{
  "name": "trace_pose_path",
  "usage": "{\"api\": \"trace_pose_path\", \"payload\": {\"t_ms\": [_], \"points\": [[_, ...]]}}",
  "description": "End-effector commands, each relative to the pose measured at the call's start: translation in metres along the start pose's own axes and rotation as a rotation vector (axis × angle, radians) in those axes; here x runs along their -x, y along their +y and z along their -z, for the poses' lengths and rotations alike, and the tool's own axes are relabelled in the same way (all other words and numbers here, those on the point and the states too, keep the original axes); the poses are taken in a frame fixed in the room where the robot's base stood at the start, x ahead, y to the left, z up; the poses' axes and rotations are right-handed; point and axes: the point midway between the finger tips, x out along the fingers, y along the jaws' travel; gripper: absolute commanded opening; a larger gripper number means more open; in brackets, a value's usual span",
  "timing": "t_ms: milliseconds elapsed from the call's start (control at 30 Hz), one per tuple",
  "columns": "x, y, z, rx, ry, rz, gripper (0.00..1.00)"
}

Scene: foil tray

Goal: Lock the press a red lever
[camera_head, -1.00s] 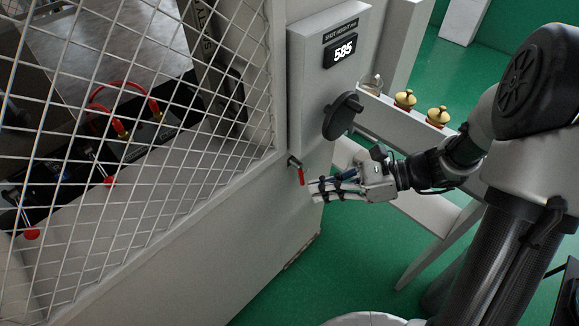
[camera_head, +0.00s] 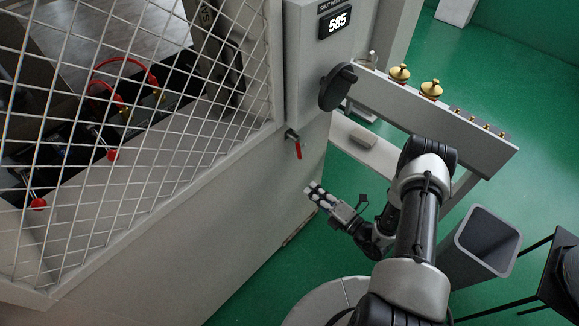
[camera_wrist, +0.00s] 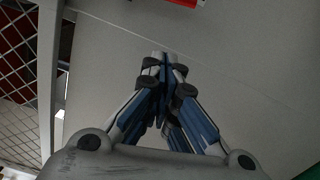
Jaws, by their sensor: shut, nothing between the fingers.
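The small red lever (camera_head: 298,151) sits on a dark pivot on the grey press cabinet, just right of the mesh guard. It hangs nearly straight down. My gripper (camera_head: 313,187) is below it and a little to the right, apart from it, close to the cabinet's side. In the wrist view my gripper (camera_wrist: 164,62) has its fingers together with nothing between them, in front of a plain grey panel. A red patch (camera_wrist: 172,3) shows at the top edge there; too little of it is visible to tell what it is.
A black round knob (camera_head: 338,88) and a display (camera_head: 335,21) reading 585 are above the lever. The mesh guard (camera_head: 150,185) is at left, with red-knobbed levers behind it. A grey shelf (camera_head: 450,125) with brass knobs and a grey bin (camera_head: 487,240) are at right.

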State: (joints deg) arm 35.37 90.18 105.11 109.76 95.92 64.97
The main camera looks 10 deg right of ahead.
Motion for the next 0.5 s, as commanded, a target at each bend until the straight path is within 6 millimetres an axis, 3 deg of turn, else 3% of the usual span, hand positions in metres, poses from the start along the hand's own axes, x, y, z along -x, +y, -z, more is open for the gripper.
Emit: {"api": "trace_pose_path", "payload": {"t_ms": [500], "points": [[-0.0045, -0.0048, 0.0001, -0.011, -0.012, 0.004, 0.00]]}}
